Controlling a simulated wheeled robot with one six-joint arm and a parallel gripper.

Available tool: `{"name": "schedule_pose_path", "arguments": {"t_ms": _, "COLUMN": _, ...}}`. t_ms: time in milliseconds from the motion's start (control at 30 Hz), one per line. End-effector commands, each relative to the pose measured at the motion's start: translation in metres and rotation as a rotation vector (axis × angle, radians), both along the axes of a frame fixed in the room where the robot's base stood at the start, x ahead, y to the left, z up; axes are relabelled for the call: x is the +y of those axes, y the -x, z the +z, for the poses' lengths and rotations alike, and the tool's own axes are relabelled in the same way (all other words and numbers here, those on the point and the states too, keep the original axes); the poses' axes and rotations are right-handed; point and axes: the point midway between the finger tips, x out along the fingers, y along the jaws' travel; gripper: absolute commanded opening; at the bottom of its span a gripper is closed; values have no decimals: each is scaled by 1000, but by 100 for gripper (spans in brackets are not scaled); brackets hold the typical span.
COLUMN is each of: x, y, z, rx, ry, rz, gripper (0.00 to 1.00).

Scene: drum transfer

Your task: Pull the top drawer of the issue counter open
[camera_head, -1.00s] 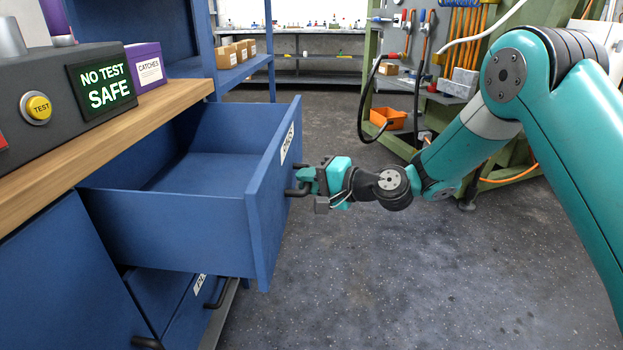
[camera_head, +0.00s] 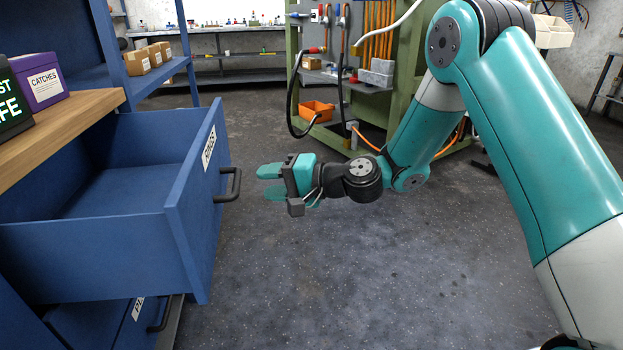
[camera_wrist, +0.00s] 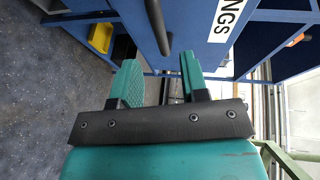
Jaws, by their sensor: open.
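The top drawer (camera_head: 120,235) of the blue issue counter stands pulled far out, and its inside looks empty. Its front carries a white label, partly readable, and a dark bar handle (camera_head: 231,185). My gripper (camera_head: 268,182) is open and empty, to the right of the handle and apart from it, pointing at the drawer front. In the wrist view the handle (camera_wrist: 157,27) lies beyond the two teal fingers, and the drawer front (camera_wrist: 190,30) shows behind it.
A lower drawer (camera_head: 120,318) with its own handle is below. On the wooden counter top (camera_head: 70,128) stand a purple CATCHES box (camera_head: 38,82) and a green-lit sign (camera_head: 10,100). A green tool rack (camera_head: 385,80) with an orange bin (camera_head: 317,112) stands behind my arm. The floor between is clear.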

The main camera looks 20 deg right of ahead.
Motion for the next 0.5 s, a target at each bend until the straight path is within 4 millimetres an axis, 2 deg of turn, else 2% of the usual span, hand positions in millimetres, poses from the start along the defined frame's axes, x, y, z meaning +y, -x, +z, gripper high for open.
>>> {"name": "schedule_pose_path", "arguments": {"t_ms": 33, "x": -13, "y": 7, "z": 4, "rx": 3, "ry": -1, "rz": -7, "gripper": 41}}
{"name": "schedule_pose_path", "arguments": {"t_ms": 200, "x": -47, "y": 27, "z": 11, "rx": 1, "ry": 0, "rz": -5, "gripper": 41}}
{"name": "schedule_pose_path", "arguments": {"t_ms": 367, "x": -69, "y": 41, "z": 15, "rx": 1, "ry": 0, "rz": -4, "gripper": 41}}
{"name": "schedule_pose_path", "arguments": {"t_ms": 500, "x": -78, "y": 47, "z": 17, "rx": -1, "ry": -1, "rz": -1, "gripper": 41}}
